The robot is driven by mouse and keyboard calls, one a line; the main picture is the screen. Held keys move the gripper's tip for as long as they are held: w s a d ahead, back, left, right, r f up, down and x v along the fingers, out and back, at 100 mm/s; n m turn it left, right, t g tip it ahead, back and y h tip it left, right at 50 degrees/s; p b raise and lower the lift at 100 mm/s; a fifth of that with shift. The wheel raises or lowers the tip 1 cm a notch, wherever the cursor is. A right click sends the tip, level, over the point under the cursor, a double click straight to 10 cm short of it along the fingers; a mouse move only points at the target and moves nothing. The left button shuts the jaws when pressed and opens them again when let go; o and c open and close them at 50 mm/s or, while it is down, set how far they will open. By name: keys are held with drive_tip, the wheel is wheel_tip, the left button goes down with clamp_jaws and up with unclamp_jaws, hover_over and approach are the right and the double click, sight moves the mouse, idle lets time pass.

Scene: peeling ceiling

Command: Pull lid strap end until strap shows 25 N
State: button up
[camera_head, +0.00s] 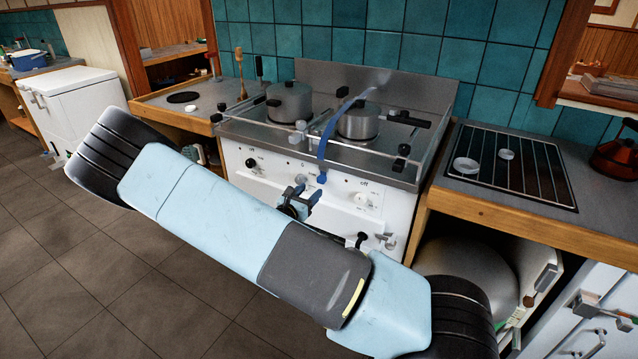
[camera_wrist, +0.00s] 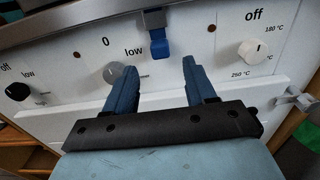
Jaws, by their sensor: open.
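A blue strap (camera_head: 328,130) runs from above the right-hand pot (camera_head: 358,121) down over the stove's front edge. Its blue end (camera_head: 322,178) hangs against the white stove front. The strap end also shows in the wrist view (camera_wrist: 159,45), just beyond the fingertips and roughly midway between them. My gripper (camera_head: 304,192) is open and empty, low in front of the stove panel. Its two blue fingers also show in the wrist view (camera_wrist: 159,65), with a gap between them. They do not appear to touch the strap end. I can see no force reading on the strap.
The stove front (camera_head: 270,175) carries knobs, including one near the left finger (camera_wrist: 115,74) and one at right (camera_wrist: 252,50). A second lidded pot (camera_head: 289,101) stands on the stove at left. A rail edges the stove top. A counter with a black hob (camera_head: 510,165) lies to the right.

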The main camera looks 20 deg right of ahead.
sight(319, 181)
drive_tip(key=x, duration=0.7)
drive_tip(key=shift+w, duration=0.1)
drive_tip(key=shift+c, duration=0.4)
clamp_jaws()
